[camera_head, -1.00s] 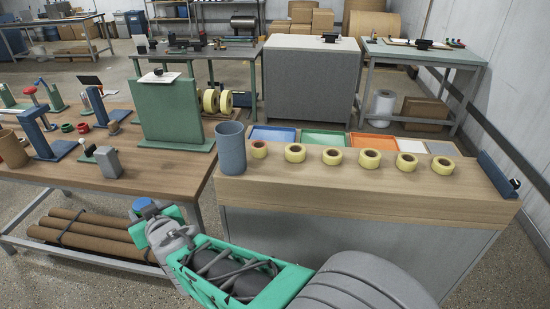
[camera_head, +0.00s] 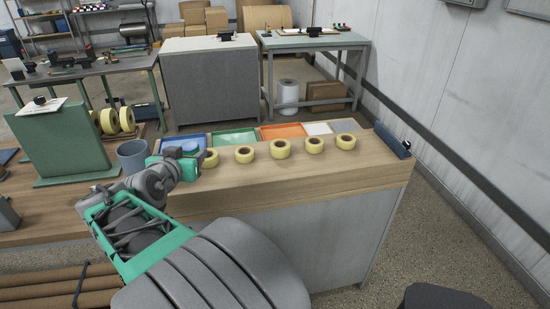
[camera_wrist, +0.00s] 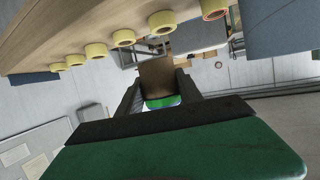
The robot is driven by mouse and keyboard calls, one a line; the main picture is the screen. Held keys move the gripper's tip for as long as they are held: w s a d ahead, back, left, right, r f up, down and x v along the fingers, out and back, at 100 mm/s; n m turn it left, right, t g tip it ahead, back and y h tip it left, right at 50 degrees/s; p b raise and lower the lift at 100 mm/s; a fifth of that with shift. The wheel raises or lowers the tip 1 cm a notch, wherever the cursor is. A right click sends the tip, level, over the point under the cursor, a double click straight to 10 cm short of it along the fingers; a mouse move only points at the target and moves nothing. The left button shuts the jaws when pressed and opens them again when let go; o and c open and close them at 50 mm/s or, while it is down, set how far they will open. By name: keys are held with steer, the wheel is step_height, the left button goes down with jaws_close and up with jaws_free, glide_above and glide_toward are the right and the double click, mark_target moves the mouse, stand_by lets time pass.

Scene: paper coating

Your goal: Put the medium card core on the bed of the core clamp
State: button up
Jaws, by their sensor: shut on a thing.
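My gripper (camera_wrist: 158,88) is shut on a brown card core (camera_wrist: 155,72), which shows between the dark fingers in the wrist view. A small green, blue and white patch shows below it between the fingers. In the head view my arm's end covers the held core, so its size is hard to judge. The wrist (camera_head: 178,160) is over the left part of the wooden bench, right of the blue-grey cup (camera_head: 132,157).
Several yellow rolls (camera_head: 280,148) stand in a row on the bench (camera_head: 330,172). Behind them lie blue, green (camera_head: 234,137), orange (camera_head: 281,132) and pale trays. A green upright stand (camera_head: 65,142) is at left. The bench's front strip is clear.

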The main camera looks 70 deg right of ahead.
mark_target(238, 157)
steer(key=shift+m+g, duration=0.5)
steer(key=shift+g, duration=0.1)
steer(key=s+d+f+p, duration=0.1)
steer(key=d+f, duration=0.2)
steer(key=d, duration=0.2)
steer(key=s+d+f+p, duration=0.1)
steer(key=d+f, duration=0.1)
steer(key=d, duration=0.3)
steer(key=s+d+f+p, duration=0.1)
steer(key=s+d+f, duration=0.1)
steer(key=d, duration=0.3)
steer(key=shift+f, duration=0.85)
step_height(238, 157, down, 3)
steer(key=shift+d+f+p, duration=0.15)
steer(key=shift+f+p, duration=0.05)
steer(key=shift+p, duration=0.6)
steer(key=shift+f, duration=0.1)
steer(key=shift+f+b, duration=0.15)
steer(key=shift+b, duration=0.2)
steer(key=o, duration=1.3)
